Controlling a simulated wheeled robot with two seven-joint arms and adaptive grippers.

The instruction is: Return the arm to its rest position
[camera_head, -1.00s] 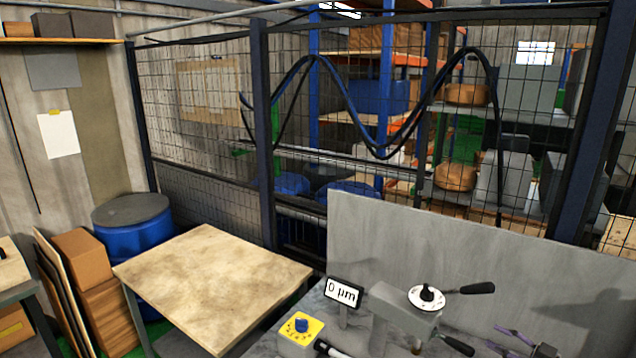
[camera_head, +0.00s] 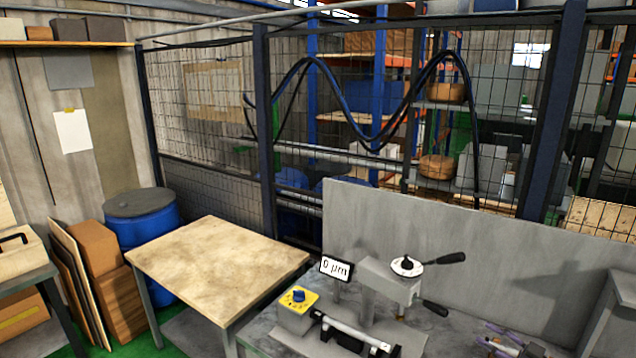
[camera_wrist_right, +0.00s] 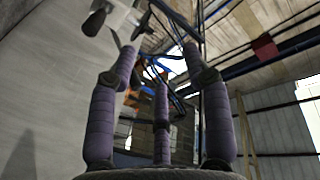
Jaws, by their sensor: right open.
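My right gripper (camera_head: 495,336) shows at the lower right edge of the head view, with purple fingers, over the grey machine table. In the right wrist view its purple fingers (camera_wrist_right: 160,70) are spread and nothing is between them. The grinder (camera_head: 385,285) has a grey head with a white dial and black-handled levers, left of my right gripper. A cylindrical part (camera_head: 345,328) lies in front of it, apart from the gripper. My left gripper is in neither view.
A grey panel (camera_head: 450,250) stands behind the machine. A display reading 0 µm (camera_head: 335,268) and a yellow box with a blue knob (camera_head: 298,300) stand left of the grinder head. A wooden-topped table (camera_head: 215,260) is bare. A grey block (camera_head: 615,305) stands far right.

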